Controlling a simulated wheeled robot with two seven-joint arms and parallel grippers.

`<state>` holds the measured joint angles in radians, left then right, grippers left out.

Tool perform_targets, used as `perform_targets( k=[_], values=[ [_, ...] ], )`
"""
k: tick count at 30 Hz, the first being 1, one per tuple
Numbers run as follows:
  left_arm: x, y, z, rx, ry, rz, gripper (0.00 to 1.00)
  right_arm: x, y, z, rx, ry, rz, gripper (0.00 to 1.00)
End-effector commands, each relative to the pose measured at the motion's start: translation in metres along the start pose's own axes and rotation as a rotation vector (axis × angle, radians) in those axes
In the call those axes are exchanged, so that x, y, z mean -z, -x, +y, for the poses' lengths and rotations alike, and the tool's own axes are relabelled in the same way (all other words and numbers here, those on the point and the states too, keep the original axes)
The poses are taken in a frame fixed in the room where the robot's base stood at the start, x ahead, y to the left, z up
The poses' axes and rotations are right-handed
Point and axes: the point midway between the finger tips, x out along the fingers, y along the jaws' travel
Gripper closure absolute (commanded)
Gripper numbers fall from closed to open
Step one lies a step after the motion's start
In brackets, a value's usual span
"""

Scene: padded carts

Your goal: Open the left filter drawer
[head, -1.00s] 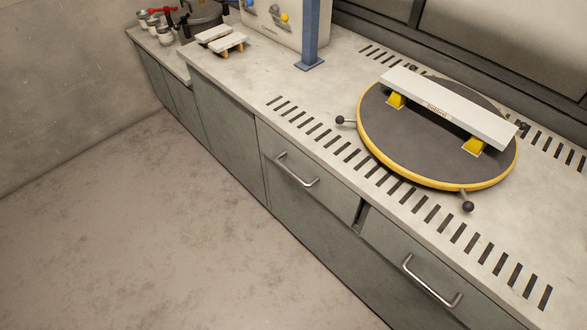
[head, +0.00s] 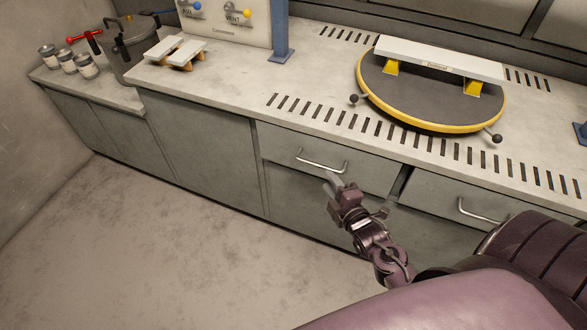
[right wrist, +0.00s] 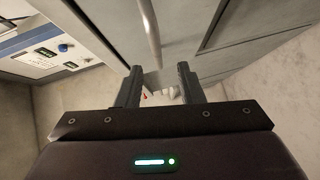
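The left drawer (head: 285,143) is a grey front under the worktop, with a metal bar handle (head: 322,163). It looks closed in the head view. My right gripper (head: 333,181) is just below and in front of this handle. In the right wrist view its two dark fingers (right wrist: 159,76) stand apart with nothing held between them. A metal bar handle (right wrist: 151,32) shows ahead, lined up with the gap between the fingers; I cannot tell if they touch it. My left gripper is not in view.
A second drawer with a handle (head: 477,212) is to the right, partly behind my arm. A round turntable (head: 415,107) with a yellow rim and ball-ended levers sits on the slotted worktop (head: 215,97). The floor (head: 150,245) at left is clear.

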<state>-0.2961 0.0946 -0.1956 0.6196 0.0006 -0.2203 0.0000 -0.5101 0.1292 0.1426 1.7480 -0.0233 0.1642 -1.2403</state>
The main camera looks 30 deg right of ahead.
Motion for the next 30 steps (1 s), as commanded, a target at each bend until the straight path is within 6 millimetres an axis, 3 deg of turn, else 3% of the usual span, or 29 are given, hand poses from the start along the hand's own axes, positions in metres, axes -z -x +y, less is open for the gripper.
perform_targets(
  k=[7,16,28,30],
  values=[
    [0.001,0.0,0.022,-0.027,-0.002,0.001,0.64,0.0,-0.028,0.006,-0.014,0.011,0.001,0.66],
    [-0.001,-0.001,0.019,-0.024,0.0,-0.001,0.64,0.0,-0.069,0.005,-0.01,0.009,0.001,0.66],
    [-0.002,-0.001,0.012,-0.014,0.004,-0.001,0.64,0.001,-0.078,0.005,-0.009,0.009,0.001,0.66],
    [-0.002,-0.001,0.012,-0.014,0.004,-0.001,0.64,0.001,-0.078,0.005,-0.009,0.009,0.001,0.74]
  ],
)
